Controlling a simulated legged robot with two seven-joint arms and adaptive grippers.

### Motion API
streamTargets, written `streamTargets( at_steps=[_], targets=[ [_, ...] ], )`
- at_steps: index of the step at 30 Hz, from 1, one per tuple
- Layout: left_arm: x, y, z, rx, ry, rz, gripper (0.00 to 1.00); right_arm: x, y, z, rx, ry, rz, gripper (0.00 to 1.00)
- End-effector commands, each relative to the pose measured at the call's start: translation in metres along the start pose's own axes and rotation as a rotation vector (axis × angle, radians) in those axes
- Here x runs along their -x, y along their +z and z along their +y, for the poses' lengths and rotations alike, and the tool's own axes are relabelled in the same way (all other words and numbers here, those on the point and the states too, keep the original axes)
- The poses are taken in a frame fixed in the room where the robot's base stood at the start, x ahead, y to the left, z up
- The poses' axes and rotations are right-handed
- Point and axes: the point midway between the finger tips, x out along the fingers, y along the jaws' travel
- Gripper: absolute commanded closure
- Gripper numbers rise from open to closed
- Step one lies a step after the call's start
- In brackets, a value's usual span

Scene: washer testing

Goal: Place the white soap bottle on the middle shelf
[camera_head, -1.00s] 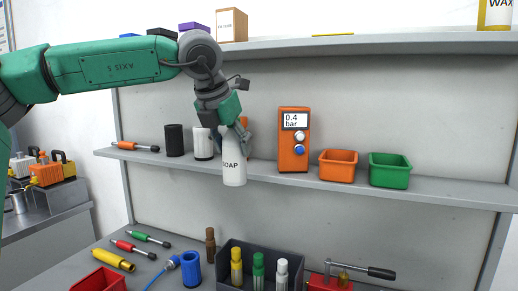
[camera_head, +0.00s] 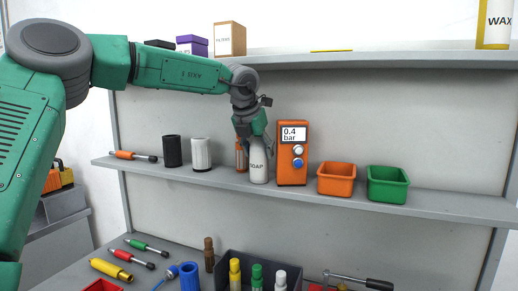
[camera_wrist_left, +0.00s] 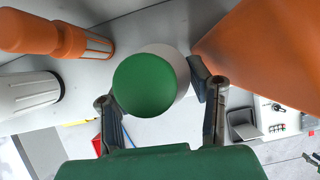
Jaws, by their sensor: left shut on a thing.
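The white soap bottle (camera_head: 259,172) is upright at the middle shelf (camera_head: 222,181), just left of the orange gauge box reading 0.4 bar (camera_head: 291,165). My left gripper (camera_head: 254,143) is shut on the bottle's upper part from above. In the left wrist view, the bottle's green cap (camera_wrist_left: 145,86) and white body sit between the two fingers of the left gripper (camera_wrist_left: 158,95). I cannot tell whether the bottle's base touches the shelf.
An orange bottle (camera_head: 241,156) stands close on the left, partly hidden. White (camera_head: 201,155) and black (camera_head: 171,151) cylinders stand further left. Orange (camera_head: 336,180) and green bins (camera_head: 388,184) stand right of the gauge box.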

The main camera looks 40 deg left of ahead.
Motion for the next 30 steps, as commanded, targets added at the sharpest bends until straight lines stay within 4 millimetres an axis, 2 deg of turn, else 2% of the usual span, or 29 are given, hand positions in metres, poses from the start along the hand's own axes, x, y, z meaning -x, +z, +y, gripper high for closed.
streamTargets(
  at_steps=[6,7,17,30],
  targets=[
    [0.001,-0.001,0.0,0.001,0.0,-0.003,1.0,0.0,0.0,0.0,0.0,0.0,0.0,0.6],
    [0.001,-0.001,0.0,0.001,0.0,-0.001,0.46,0.0,0.0,0.0,0.0,0.0,0.0,0.6],
    [0.005,0.0,-0.003,0.0,0.001,-0.003,0.46,-0.001,0.0,0.0,0.0,0.0,0.0,0.6],
    [0.068,0.0,0.0,0.002,0.0,-0.003,0.46,-0.006,0.0,0.0,0.0,0.0,0.0,0.6]
  ],
)
